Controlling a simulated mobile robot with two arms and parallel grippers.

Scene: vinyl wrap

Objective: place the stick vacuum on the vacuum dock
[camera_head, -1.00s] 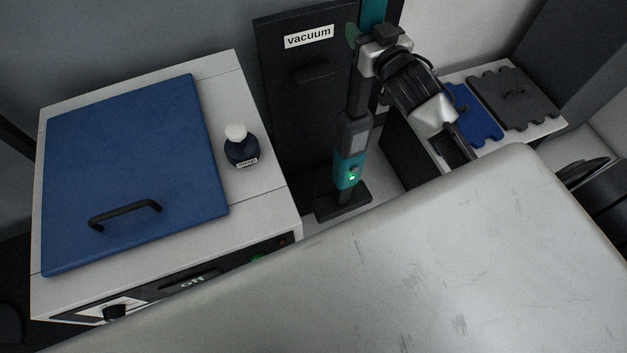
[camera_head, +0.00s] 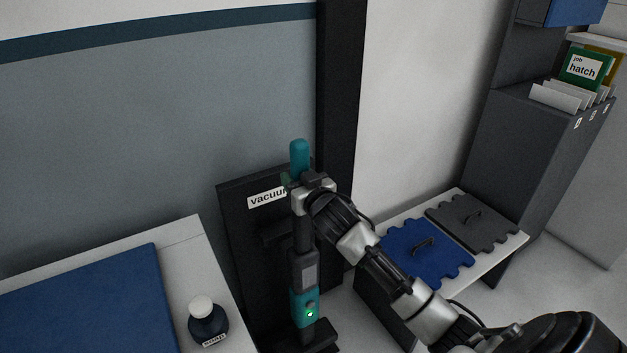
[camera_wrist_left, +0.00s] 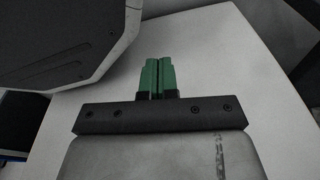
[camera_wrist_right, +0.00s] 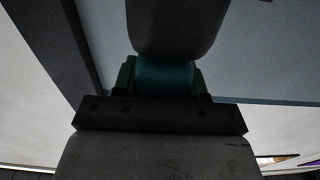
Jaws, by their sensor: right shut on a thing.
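The stick vacuum (camera_head: 306,270) stands upright in front of the black vacuum dock (camera_head: 236,222), which has a "vacuum" label. The vacuum has a dark tube, a teal handle top and a teal lower body with a lit green light. Its foot is low by the dock's base, and whether it is seated there is unclear. My right gripper (camera_head: 297,184) is shut on the vacuum's handle near the top; the right wrist view shows its green fingers (camera_wrist_right: 163,78) around the teal handle. My left gripper (camera_wrist_left: 159,78) has its green fingers together, empty, over a pale surface.
A pale cabinet with a blue lid (camera_head: 85,305) and a dark bottle (camera_head: 207,322) stands at the left. A low white unit with blue (camera_head: 428,252) and grey (camera_head: 473,222) puzzle-edged panels is at the right. A dark shelf unit with folders (camera_head: 578,80) stands beyond.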

